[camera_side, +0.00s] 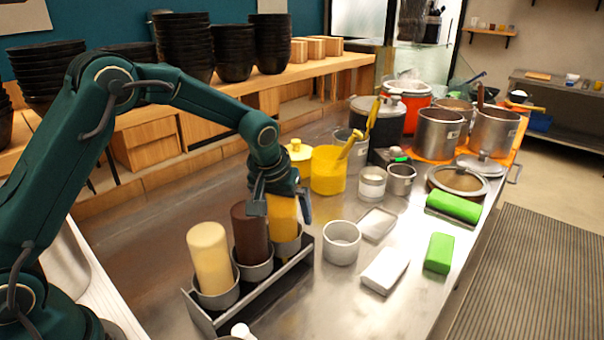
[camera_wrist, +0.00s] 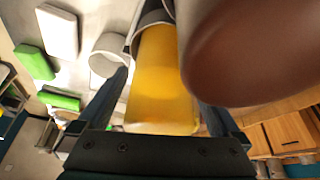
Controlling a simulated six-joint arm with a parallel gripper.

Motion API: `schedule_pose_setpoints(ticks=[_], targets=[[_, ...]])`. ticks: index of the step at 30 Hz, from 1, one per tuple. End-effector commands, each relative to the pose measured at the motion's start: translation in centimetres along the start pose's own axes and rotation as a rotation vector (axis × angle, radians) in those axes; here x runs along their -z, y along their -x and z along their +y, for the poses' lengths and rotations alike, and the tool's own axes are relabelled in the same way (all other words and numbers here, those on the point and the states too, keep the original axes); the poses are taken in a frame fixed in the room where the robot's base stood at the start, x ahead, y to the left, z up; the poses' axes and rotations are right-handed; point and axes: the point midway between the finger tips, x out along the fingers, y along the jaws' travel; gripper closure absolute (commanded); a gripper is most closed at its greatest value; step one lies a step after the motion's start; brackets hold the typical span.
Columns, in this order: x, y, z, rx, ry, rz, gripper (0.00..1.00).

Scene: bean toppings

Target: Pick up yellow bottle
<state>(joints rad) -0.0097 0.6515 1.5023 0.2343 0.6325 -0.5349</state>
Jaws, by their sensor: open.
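The yellow bottle (camera_side: 283,216) stands in the far cup of a metal rack (camera_side: 292,262), beside a dark brown bottle (camera_side: 250,237) and a cream bottle (camera_side: 209,258). My gripper (camera_side: 283,207) is at the upper part of the yellow bottle, with a finger on either side. In the wrist view the yellow bottle (camera_wrist: 164,80) lies between the open fingers of my gripper (camera_wrist: 163,95), with its lower end in a grey cup. The brown bottle (camera_wrist: 255,55) is very close on the right there. Whether either finger touches the yellow bottle I cannot tell.
A white cup (camera_side: 341,243) stands just right of the rack. A yellow container (camera_side: 328,172) with utensils is behind my gripper. Green blocks (camera_side: 439,253) and a white block (camera_side: 385,270) lie to the right. Bare counter (camera_side: 165,232) lies left of the rack.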

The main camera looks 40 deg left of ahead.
Motion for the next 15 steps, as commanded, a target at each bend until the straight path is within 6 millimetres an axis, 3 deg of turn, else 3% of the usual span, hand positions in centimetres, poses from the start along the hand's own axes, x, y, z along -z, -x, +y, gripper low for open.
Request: schedule_pose_setpoints(ticks=[4,7,8,15], targets=[[0.02,0.02,0.00,0.000,0.000,0.000,0.00],[0.01,0.03,0.01,0.000,0.000,0.000,0.38],[0.01,0.04,0.01,0.000,0.000,0.000,0.45],[0.06,0.08,0.03,-0.001,0.000,0.002,0.45]])
